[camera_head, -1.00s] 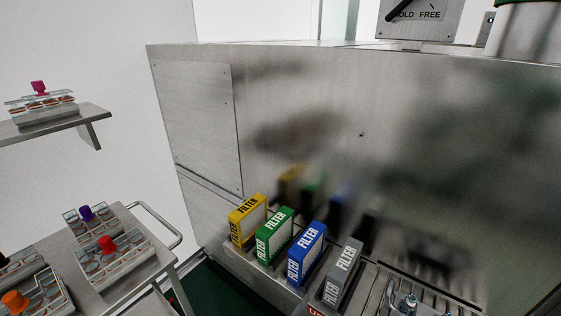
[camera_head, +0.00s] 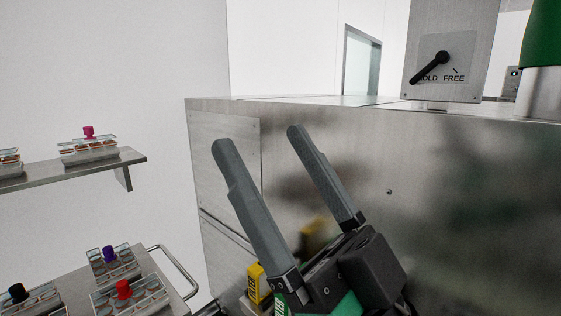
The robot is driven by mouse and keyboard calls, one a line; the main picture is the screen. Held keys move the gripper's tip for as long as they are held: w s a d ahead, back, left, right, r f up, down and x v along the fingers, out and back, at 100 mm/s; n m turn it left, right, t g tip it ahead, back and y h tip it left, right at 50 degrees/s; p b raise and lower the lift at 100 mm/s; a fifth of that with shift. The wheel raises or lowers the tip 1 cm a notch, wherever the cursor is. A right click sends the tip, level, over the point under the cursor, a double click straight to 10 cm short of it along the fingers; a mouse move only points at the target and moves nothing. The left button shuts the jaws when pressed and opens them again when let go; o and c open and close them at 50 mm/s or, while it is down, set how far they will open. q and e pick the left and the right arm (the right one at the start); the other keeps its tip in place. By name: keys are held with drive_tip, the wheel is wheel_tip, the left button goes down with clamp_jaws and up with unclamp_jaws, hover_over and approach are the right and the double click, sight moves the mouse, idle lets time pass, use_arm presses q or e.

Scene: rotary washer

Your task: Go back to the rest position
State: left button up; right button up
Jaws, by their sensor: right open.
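My right gripper (camera_head: 262,147) rises from the bottom middle of the head view, its two grey fingers spread wide and pointing up. Nothing is between the fingers. It stands in front of the steel washer cabinet (camera_head: 440,190). Its body hides most of the row of filter boxes; part of a yellow filter box (camera_head: 256,284) shows to its left. A bit of green filter box shows at the bottom edge by the gripper. My left gripper is not in view.
A cart (camera_head: 160,272) at lower left carries trays with purple, red (camera_head: 123,289) and black knobs. A wall shelf (camera_head: 128,161) holds a pink-knobbed tray (camera_head: 89,150). A lever panel (camera_head: 447,55) stands on the cabinet top. The space above the gripper is clear.

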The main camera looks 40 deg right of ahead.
wheel_tip(320, 180, up, 34)
drive_tip(key=p, duration=3.4)
drive_tip(key=shift+d+r+p, duration=0.15)
drive_tip(key=shift+r+p, duration=0.1)
drive_tip(key=shift+p, duration=0.1)
